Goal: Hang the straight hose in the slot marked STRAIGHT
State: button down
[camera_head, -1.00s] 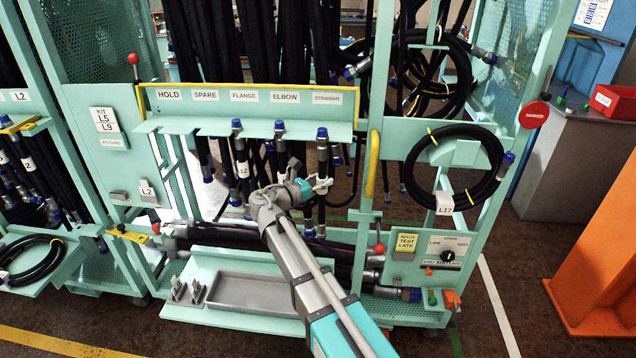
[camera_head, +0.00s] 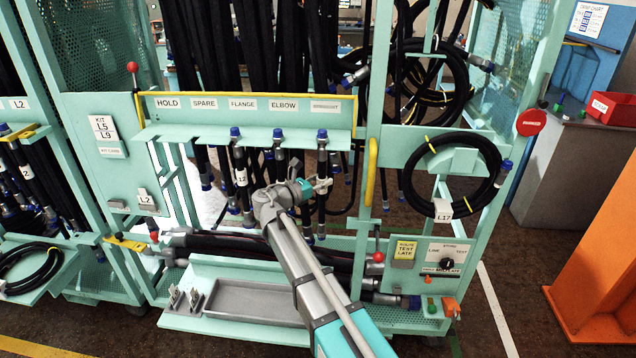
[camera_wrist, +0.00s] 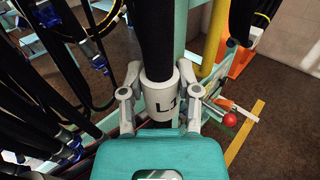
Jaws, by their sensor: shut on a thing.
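The straight hose is the black hose with a blue-capped top fitting (camera_head: 322,136). It hangs upright at the STRAIGHT label (camera_head: 326,106), at the right end of the green hanger shelf (camera_head: 180,136). My gripper (camera_head: 324,185) is shut on the hose below the shelf. In the wrist view the fingers (camera_wrist: 156,92) close around its white collar (camera_wrist: 162,101), whose "L1" marking is partly hidden. The cap is nearly level with the neighbouring caps. I cannot tell whether its fitting is inside the slot or just in front.
Two other capped hoses hang at the FLANGE (camera_head: 235,133) and ELBOW (camera_head: 278,134) places. A yellow handle (camera_head: 371,170) and post stand close to the right. A coiled hose (camera_head: 455,172) hangs farther right. A grey tray (camera_head: 260,298) lies below.

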jog(key=shift+f, duration=0.2)
dwell(0.6)
jog(key=shift+c, duration=1.2)
grip_release()
jog(key=v, duration=1.2)
